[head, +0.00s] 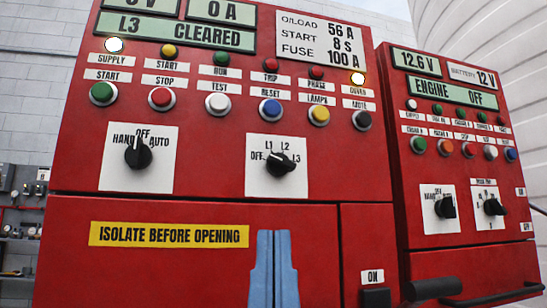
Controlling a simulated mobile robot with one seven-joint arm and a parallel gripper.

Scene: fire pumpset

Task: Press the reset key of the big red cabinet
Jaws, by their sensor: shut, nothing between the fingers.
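The big red cabinet (215,180) fills the left and middle of the head view. Its reset key (270,110) is a blue round button in a pale ring, under a white RESET label (271,93). It sits between the white TEST button (218,104) and the yellow LAMPS button (319,115). My gripper (273,234) shows as two light blue fingers at the bottom centre, shut and pointing up. In the picture its tips are below the reset key, under the L1/L2/L3 selector, over the lower door. Its distance from the door is hard to tell. The key is unobstructed.
Black rotary selectors (138,152) and (280,164) stick out below the buttons. A smaller red cabinet (465,175) stands at right with its own blue button (511,154). A black handle (433,289) juts out at lower right. The display reads L3 CLEARED.

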